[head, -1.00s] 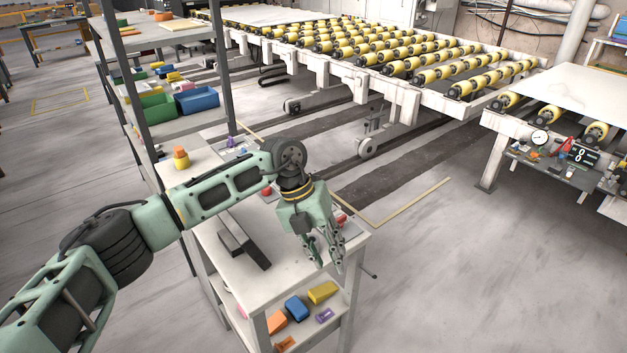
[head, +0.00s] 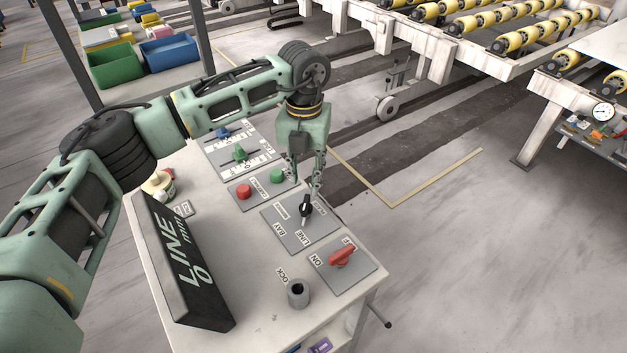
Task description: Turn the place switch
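The switch that best fits the place switch is a small black knob (head: 306,208) on a grey plate (head: 288,237) with labels reading "BAY" and "LINE" and others too small to read. It sits on the right half of the white console top. My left gripper (head: 304,186) points down from above, its two fingers apart and empty. In the picture its fingertips are just above and behind the knob, one on each side. I cannot tell whether the right finger touches it. My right gripper is out of view.
A red switch (head: 341,257) marked "ON" is on the plate nearer the front. Behind are red (head: 244,191) and green (head: 277,176) buttons, and green and blue levers. A black "LINE" display (head: 185,262) stands at left. A dark grey cylinder (head: 298,293) stands at the front.

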